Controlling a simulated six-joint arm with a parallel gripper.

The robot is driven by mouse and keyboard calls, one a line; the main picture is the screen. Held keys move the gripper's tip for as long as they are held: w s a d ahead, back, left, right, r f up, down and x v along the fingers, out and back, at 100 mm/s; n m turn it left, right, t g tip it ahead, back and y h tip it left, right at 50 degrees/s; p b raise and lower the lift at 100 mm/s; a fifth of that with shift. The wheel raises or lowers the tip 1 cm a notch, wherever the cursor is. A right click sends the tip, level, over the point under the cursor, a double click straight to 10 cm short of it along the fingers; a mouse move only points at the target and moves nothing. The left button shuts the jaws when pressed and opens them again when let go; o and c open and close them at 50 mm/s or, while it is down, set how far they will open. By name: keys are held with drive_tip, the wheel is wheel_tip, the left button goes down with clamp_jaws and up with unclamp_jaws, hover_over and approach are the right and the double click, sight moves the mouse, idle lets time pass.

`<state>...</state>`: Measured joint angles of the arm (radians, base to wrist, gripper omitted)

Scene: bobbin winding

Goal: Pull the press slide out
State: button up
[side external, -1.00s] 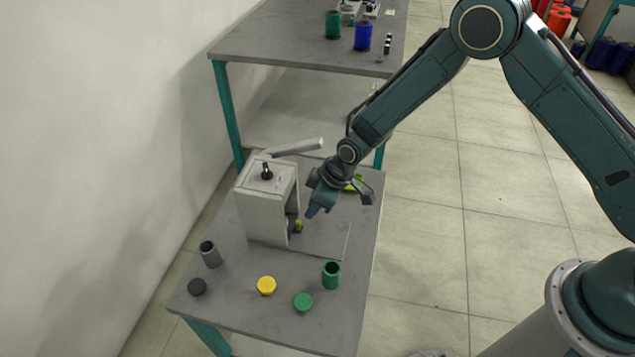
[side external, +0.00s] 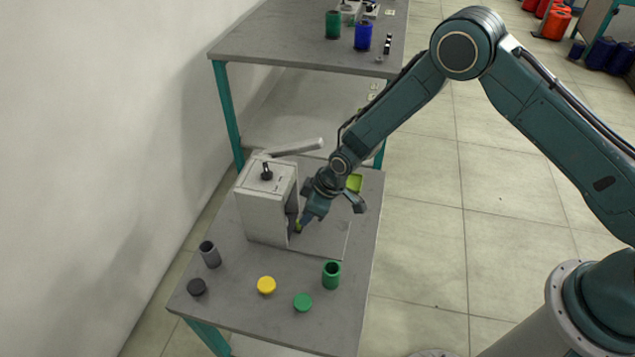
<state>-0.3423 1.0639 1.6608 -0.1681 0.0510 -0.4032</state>
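The press (side external: 265,215) is a light grey box with a lever handle (side external: 293,147) on top and an opening on its right side. A flat grey plate (side external: 325,240), which looks like the press slide or its bed, lies in front of the opening. A small yellow-green part (side external: 297,227) shows at the opening, mostly hidden by my gripper. My gripper (side external: 303,223) points down and left, with its tips at that part. The tips are too small to tell whether they are open, shut or touching it.
On the table (side external: 235,310) stand a grey cylinder (side external: 210,254), a black cap (side external: 197,287), a yellow cap (side external: 266,285), a green cap (side external: 302,302) and a green cylinder (side external: 331,274). A lime tray (side external: 354,182) lies behind my gripper. A second table (side external: 290,45) is at the back.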

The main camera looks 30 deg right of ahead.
drive_tip(key=shift+x, duration=2.15)
drive_tip(key=shift+r, duration=0.1)
drive_tip(key=c, duration=0.6)
drive_tip(key=shift+o, duration=0.2)
